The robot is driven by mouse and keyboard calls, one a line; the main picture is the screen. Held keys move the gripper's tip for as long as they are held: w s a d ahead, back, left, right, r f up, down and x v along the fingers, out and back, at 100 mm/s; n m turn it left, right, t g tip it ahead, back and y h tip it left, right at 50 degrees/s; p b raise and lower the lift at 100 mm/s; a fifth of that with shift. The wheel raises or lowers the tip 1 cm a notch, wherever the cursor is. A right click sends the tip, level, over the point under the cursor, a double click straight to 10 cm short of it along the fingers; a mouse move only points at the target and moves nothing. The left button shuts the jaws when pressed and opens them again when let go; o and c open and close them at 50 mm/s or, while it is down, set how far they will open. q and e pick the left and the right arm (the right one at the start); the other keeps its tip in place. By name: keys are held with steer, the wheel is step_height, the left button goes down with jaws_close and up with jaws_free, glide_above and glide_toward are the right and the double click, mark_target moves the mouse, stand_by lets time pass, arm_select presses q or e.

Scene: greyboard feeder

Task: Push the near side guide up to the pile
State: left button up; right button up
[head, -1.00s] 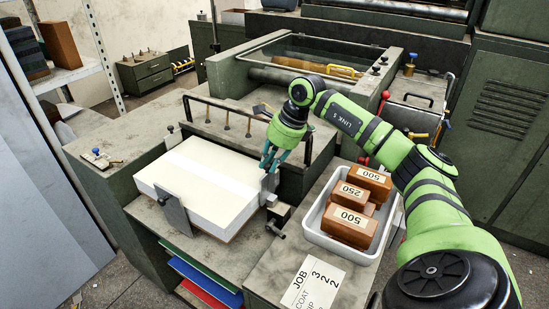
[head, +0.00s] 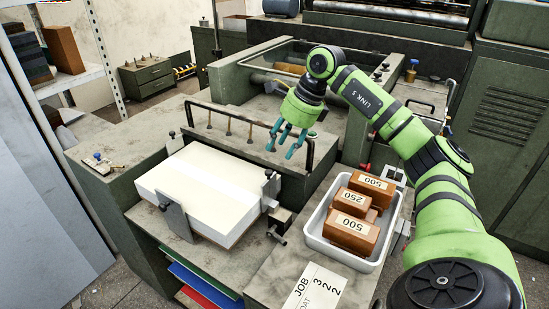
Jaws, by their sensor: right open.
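The pile (head: 212,187) is a thick stack of white board on the feeder table. A grey metal guide plate (head: 271,189) with a dark knob stands upright at the pile's right side. It is very close to the pile; I cannot tell whether they touch. Another upright grey plate (head: 173,214) stands against the pile's front-left face. I cannot tell from the picture alone which plate is the near side guide. My right gripper (head: 284,150), with teal fingers, is open and empty above and behind the right plate, apart from it. My left gripper is not in view.
A white tray (head: 313,236) with several labelled brown blocks sits right of the pile. A job card (head: 314,290) lies in front of it. A dark rail (head: 232,116) on posts spans behind the pile, close to my right gripper.

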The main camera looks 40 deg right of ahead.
steer(key=v, duration=0.4)
steer(key=shift+a+f, duration=0.15)
stand_by(0.4)
